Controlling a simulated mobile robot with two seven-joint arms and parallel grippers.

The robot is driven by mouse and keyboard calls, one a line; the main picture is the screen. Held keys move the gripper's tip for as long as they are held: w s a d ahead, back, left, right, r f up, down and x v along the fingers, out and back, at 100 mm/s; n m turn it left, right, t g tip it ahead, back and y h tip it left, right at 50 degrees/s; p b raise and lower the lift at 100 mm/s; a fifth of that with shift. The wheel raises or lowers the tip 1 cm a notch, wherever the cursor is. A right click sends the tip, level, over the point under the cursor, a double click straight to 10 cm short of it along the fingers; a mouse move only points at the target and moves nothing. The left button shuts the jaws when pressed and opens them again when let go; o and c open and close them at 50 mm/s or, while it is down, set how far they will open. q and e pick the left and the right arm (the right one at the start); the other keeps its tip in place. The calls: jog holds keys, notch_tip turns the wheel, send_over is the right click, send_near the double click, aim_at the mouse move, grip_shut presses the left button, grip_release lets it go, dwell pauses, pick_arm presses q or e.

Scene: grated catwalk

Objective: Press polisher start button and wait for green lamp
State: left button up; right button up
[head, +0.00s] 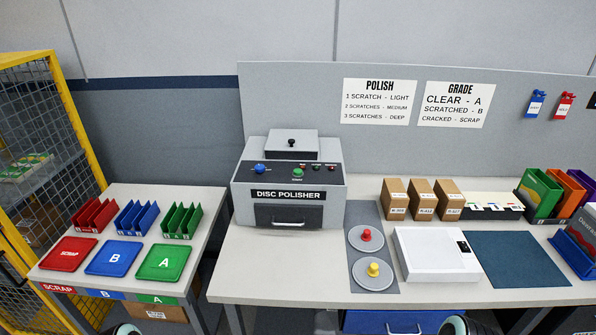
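The grey disc polisher (240,205) stands at the left end of the main bench, labelled DISC POLISHER. Its dark sloped panel carries the green start button (298,173) in the middle and a blue knob (260,169) to the left. A row of small lamps (317,167) sits above and right of the button; they are too small to tell which is lit. The lid (291,145) with a black knob is on top and looks closed. The front drawer (290,215) looks shut. Neither gripper shows; only rounded parts of my arms appear at the bottom edge.
A grey mat with red-knobbed (357,242) and yellow-knobbed (386,280) discs lies right of the polisher. Beyond are a white device (425,262), a blue mat (515,260) and brown boxes (396,199). A side table (208,210) with coloured trays stands left, across a gap.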

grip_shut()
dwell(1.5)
